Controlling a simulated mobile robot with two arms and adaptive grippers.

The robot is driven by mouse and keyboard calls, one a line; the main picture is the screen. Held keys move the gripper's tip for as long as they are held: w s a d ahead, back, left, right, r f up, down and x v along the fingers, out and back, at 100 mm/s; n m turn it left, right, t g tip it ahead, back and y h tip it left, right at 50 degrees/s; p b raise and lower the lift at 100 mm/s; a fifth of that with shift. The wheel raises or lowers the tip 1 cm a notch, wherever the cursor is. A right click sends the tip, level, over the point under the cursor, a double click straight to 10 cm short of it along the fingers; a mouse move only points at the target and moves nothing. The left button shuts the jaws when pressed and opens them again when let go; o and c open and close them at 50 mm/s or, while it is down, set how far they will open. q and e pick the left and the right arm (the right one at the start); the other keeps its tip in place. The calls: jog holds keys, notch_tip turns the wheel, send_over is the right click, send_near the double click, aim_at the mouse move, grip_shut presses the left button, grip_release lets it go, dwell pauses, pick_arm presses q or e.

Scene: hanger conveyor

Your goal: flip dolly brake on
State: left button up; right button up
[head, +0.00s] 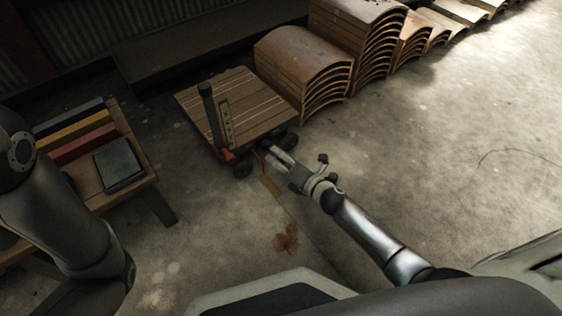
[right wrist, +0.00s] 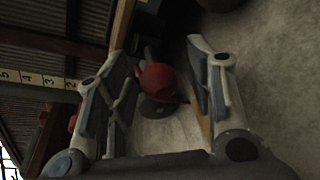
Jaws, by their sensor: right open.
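The dolly (head: 250,105) has a slatted wooden deck, dark wheels and an upright dark post with a marked plate at its near left corner. A red part (head: 228,156) sits low at that corner. My right gripper (head: 268,152) is at the dolly's near edge, low by a wheel. In the right wrist view my right gripper (right wrist: 155,52) is open, with a rounded red knob (right wrist: 158,80) visible between its fingers. I cannot tell whether they touch. The brake's exact position is unclear. My left arm comes in at the left; its gripper is out of view.
A wooden table (head: 150,180) with coloured bars (head: 78,135) and a dark tablet-like slab (head: 119,164) stands left. Stacked curved wooden panels (head: 305,75) line the back. The concrete floor right of the dolly is mostly clear. A reddish-brown stain (head: 287,240) marks the floor.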

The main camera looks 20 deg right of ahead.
jog(key=shift+w, duration=0.1)
jog(key=shift+c, duration=0.3)
grip_shut()
